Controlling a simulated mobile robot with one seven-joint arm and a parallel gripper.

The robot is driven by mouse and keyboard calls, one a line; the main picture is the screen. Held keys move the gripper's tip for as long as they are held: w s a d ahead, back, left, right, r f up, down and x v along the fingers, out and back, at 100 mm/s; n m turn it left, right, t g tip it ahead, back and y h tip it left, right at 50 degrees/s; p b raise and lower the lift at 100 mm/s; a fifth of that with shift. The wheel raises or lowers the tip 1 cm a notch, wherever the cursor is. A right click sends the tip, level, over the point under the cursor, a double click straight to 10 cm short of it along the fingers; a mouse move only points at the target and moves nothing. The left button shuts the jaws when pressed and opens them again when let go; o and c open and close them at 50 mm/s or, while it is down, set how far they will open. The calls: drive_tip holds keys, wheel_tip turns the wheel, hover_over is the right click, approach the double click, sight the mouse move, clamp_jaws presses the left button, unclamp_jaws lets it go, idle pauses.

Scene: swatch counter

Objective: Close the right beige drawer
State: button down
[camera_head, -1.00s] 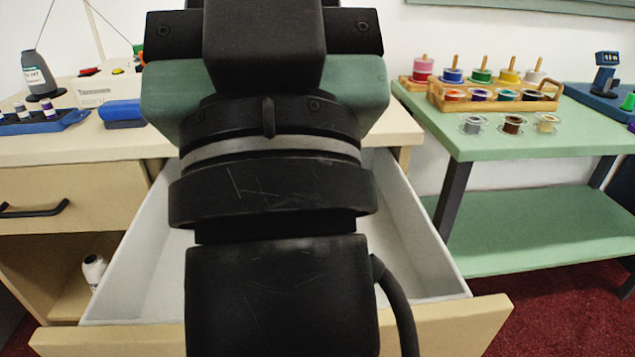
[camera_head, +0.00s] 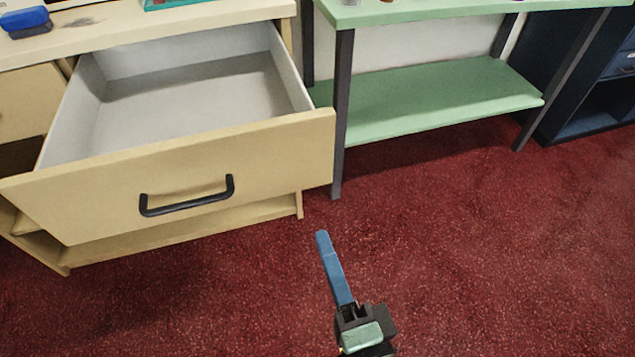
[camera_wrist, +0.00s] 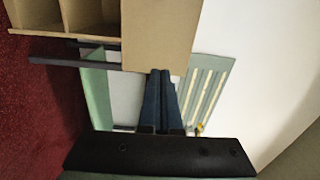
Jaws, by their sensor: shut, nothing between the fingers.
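The right beige drawer (camera_head: 245,160) is pulled well out of its cabinet in the head view. Its grey-white inside looks empty, and its black bar handle (camera_head: 187,197) is on the front panel. My gripper (camera_head: 322,238) is at the bottom middle, to the right of and nearer than the drawer front, apart from it and empty. Its blue fingers look together and point up the picture. In the wrist view the shut fingers (camera_wrist: 160,73) overlap the lower edge of a beige panel; I cannot tell which panel this is. The handle is not recognisable there.
A green table (camera_head: 430,95) with dark legs and a low shelf stands right of the drawer. A blue brush-like item (camera_head: 27,22) lies on the beige counter. A dark blue cabinet (camera_head: 590,90) stands at far right. Red carpet (camera_head: 480,250) in front is clear.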

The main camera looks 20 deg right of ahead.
sight(296, 162)
drive_tip(key=w, duration=0.4)
drive_tip(key=w+p, duration=0.1)
drive_tip(key=w, duration=0.4)
drive_tip(key=w+p, duration=0.1)
drive_tip(key=w, duration=0.3)
drive_tip(key=shift+w+d+f, duration=0.1)
drive_tip(key=shift+w+f, duration=0.15)
drive_tip(key=shift+f, duration=0.05)
